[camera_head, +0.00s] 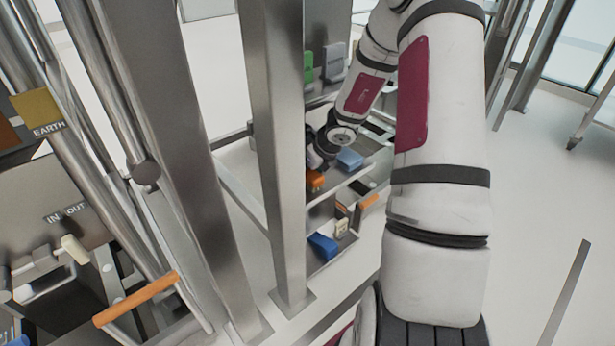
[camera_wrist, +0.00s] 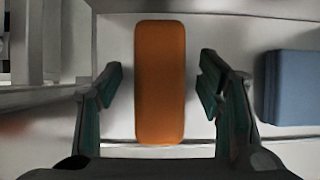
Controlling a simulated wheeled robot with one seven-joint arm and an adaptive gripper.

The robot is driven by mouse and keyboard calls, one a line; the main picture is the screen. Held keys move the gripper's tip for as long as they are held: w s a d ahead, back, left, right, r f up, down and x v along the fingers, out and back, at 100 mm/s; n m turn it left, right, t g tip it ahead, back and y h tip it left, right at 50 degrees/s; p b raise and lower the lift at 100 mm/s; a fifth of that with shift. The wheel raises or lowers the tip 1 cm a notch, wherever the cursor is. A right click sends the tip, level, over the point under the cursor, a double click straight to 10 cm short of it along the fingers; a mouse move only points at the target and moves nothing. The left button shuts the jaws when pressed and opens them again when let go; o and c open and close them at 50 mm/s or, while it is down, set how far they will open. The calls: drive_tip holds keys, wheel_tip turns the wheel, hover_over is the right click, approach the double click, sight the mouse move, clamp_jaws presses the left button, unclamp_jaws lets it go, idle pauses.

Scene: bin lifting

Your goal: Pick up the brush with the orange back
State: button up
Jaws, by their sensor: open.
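The brush with the orange back (camera_wrist: 160,80) lies on a light shelf in the wrist view, long side running away from me. My gripper (camera_wrist: 160,88) is open, with one finger on each side of the brush and a visible gap on both sides. I cannot tell the height of the fingertips over the shelf. In the head view the orange brush (camera_head: 314,180) shows small near the shelf's left end, partly hidden by a metal post. My wrist is just above and behind it there.
A blue-grey block (camera_wrist: 291,87) lies to the right of the brush, and also shows in the head view (camera_head: 350,159). A metal post (camera_head: 276,150) stands close on the left. Lower shelf holds a blue item (camera_head: 322,246); green (camera_head: 306,66) and grey items (camera_head: 334,62) stand above.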

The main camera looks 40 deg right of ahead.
drive_tip(key=shift+f, duration=0.15)
idle(0.3)
drive_tip(key=c, duration=1.3)
drive_tip(key=shift+o, duration=0.2)
wheel_tip(320, 180, up, 2)
drive_tip(key=shift+r+p, duration=0.2)
drive_tip(key=shift+p, duration=0.85)
drive_tip(key=s+b, duration=0.3)
drive_tip(key=s, duration=1.5)
drive_tip(key=shift+d+f+b, duration=0.2)
drive_tip(key=shift+d+b, duration=0.1)
drive_tip(key=shift+b, duration=0.1)
